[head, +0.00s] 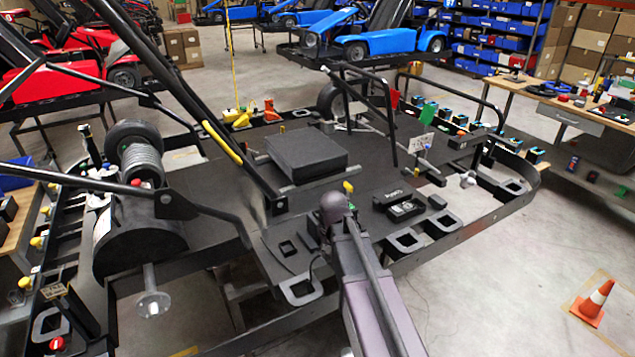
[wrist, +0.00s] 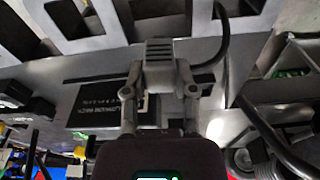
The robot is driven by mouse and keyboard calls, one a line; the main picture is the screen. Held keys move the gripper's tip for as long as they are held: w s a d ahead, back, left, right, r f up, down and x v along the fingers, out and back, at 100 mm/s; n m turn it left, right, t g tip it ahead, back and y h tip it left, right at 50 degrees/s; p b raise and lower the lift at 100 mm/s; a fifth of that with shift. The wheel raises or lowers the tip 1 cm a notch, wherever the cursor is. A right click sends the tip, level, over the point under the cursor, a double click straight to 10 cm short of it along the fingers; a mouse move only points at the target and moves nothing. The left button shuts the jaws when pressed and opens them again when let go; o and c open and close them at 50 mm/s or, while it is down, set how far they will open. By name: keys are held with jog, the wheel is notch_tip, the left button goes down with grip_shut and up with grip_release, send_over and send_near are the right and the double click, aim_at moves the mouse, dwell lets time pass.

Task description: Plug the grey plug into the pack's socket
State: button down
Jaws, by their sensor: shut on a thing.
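In the wrist view my gripper (wrist: 160,68) is shut on the grey plug (wrist: 160,50), with one finger on each side of it. The plug has a ribbed grey body. A dark cable (wrist: 222,42) curves away from it to the right. Beneath and left of the fingers is a black panel (wrist: 98,118) with pale, upside-down lettering. It may be part of the pack, but I cannot tell. I cannot make out the socket. In the head view my own arm hides the plug and fingertips above the kart's near edge.
The black kart chassis (head: 370,235) has frame cut-outs along its near edge. A large black block (head: 307,150) and a small black box (head: 405,210) sit on its deck. Black bars rise behind them. Open floor and an orange cone (head: 596,300) lie to the right.

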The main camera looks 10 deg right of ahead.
jog(key=w+r+n+p, duration=0.1)
jog(key=w+r+p, duration=1.2)
jog(key=w, duration=0.3)
jog(key=shift+r+p, duration=0.4)
jog(key=shift+s+f, duration=0.1)
jog(key=shift+f, duration=0.1)
jog(key=shift+f+b, duration=2.7)
jog(key=shift+b, duration=0.2)
jog(key=shift+f+b, duration=1.35)
jog(key=shift+c, duration=1.7)
grip_release()
jog(key=shift+r+p, duration=0.3)
notch_tip(320, 180, up, 8)
jog(key=p, duration=0.8)
